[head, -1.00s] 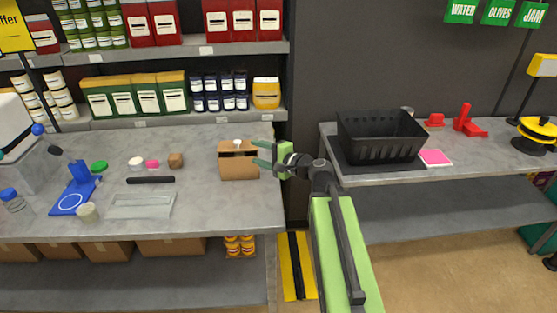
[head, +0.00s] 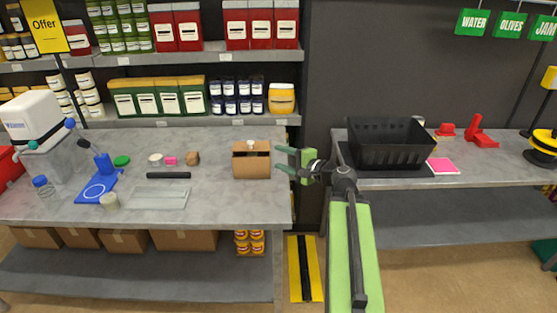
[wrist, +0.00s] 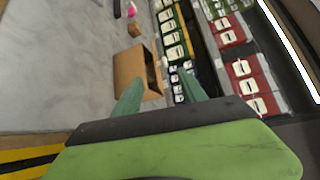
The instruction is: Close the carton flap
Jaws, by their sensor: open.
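The brown carton (head: 251,165) stands upright near the right end of the left counter. Its flap (head: 251,147) is at the top, with a small white thing at it; a dark opening shows under the flap. In the wrist view the carton (wrist: 129,73) lies just beyond the fingertips, with its dark opening towards the shelf. My gripper (head: 282,159) is open and empty, to the right of the carton, with its fingers pointing left at it. In the wrist view the gripper (wrist: 163,88) shows both green fingers apart. I see a small gap between fingers and carton in the head view.
Shelves with red boxes (head: 261,22), green boxes and dark jars stand behind the counter (head: 215,200). A black crate (head: 390,145) is on the right counter. Small items and a blue stand (head: 100,180) lie to the left. The counter around the carton is clear.

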